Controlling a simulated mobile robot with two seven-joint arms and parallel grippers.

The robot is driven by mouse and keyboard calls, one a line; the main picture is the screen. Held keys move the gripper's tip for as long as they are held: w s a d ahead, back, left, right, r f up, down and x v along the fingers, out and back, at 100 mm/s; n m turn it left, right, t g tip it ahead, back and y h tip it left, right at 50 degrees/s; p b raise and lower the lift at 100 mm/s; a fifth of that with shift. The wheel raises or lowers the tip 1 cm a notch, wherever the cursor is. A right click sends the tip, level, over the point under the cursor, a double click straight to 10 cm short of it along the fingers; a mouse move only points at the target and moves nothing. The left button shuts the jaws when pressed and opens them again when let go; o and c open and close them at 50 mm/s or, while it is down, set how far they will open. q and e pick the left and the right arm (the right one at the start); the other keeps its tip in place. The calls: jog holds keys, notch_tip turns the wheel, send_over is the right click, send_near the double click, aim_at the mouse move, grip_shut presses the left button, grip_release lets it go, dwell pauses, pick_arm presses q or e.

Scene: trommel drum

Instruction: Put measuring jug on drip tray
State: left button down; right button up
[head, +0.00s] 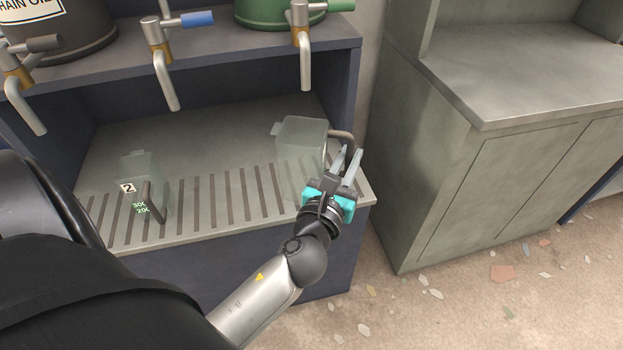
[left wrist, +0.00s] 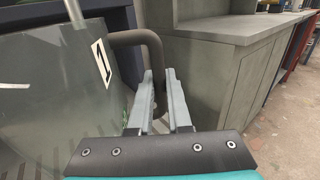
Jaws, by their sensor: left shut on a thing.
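A clear measuring jug (head: 301,150) with a brown-grey handle is upright at the right end of the slotted drip tray (head: 229,222). I cannot tell if its base touches the tray. My left gripper (head: 347,165) is at its right side, shut on the handle. In the left wrist view the handle (left wrist: 133,37) runs down between the fingers (left wrist: 160,98), and a white label shows on the jug wall (left wrist: 60,85). A second clear jug (head: 136,172), labelled 2, stands on the left part of the tray. My right gripper is not in view.
A grey cabinet (head: 470,180) stands to the right. The tray's middle is clear.

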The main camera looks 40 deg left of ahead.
pick_arm(q)
jog(key=w+a+f+n+g+y+b, duration=0.3)
jog(key=w+a+n+y+b, duration=0.3)
jog(key=w+a, duration=0.65)
jog(key=shift+m+y, duration=0.5)
jog(key=f+b, duration=0.1)
jog(key=f, duration=0.2)
jog(key=w+d+f+b, duration=0.1)
jog(key=f+b, duration=0.1)
jog(key=f, duration=0.1)
jog(key=f+b, duration=0.2)
jog(key=f, duration=0.1)
jog(key=shift+w+d, duration=0.2)
jog(key=shift+w, duration=0.2)
jog(key=shift+f+b, duration=0.2)
jog(key=shift+b, duration=0.1)
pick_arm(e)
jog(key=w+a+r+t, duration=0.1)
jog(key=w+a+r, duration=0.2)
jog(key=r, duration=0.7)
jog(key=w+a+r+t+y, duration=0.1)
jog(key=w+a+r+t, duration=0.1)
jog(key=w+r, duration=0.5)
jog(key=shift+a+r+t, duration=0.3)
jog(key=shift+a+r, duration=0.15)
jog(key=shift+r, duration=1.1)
